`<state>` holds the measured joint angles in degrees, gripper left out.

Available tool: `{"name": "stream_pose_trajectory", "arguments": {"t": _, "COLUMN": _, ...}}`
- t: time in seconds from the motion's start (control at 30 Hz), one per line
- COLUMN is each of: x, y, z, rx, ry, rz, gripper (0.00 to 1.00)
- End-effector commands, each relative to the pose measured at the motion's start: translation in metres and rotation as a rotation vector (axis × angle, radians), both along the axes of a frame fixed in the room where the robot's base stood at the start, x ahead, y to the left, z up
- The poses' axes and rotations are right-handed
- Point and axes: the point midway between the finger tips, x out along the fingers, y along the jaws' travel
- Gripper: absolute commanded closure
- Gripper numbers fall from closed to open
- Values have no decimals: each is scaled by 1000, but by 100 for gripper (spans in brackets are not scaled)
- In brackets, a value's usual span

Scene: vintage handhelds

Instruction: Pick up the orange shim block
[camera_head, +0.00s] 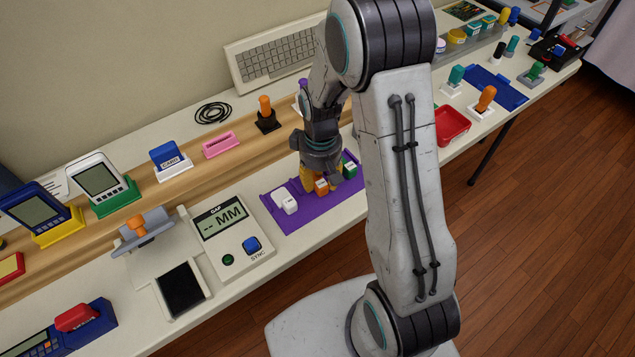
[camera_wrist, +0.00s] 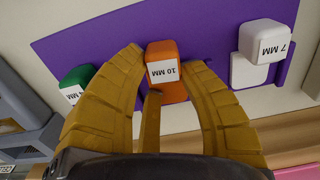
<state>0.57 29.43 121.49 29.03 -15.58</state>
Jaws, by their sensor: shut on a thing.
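The orange shim block (camera_wrist: 161,51), labelled 10 MM, lies between the two yellow fingers of my gripper (camera_wrist: 162,72) in the wrist view. The fingers are closed against its sides. In the head view the orange block (camera_head: 322,186) shows at my gripper (camera_head: 323,188), over the purple mat (camera_head: 274,206). Whether the block touches the mat is not clear. A white block (camera_head: 287,202), labelled 7 MM in the wrist view (camera_wrist: 263,41), sits on the mat to the left in the head view. A green block (camera_head: 349,166) is to the right, partly hidden by my arm.
A gauge with a display reading "-- MM" (camera_head: 222,219) stands left of the mat. A grey clamp-like stand with an orange knob (camera_head: 137,225) is further left. A pink tray (camera_head: 221,145) and a black stand with an orange handle (camera_head: 266,113) are behind. A red tray (camera_head: 452,125) lies right of my arm.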

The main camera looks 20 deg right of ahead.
Motion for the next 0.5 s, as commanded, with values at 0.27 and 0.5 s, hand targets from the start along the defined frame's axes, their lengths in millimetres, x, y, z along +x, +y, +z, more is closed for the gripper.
{"name": "stream_pose_trajectory", "arguments": {"t": 0.27, "x": -1, "y": 0, "z": -1, "rx": 0, "ry": 2, "rz": -1, "gripper": 87}}
{"name": "stream_pose_trajectory", "arguments": {"t": 0.5, "x": 0, "y": 0, "z": 6, "rx": 0, "ry": 0, "rz": -1, "gripper": 99}}
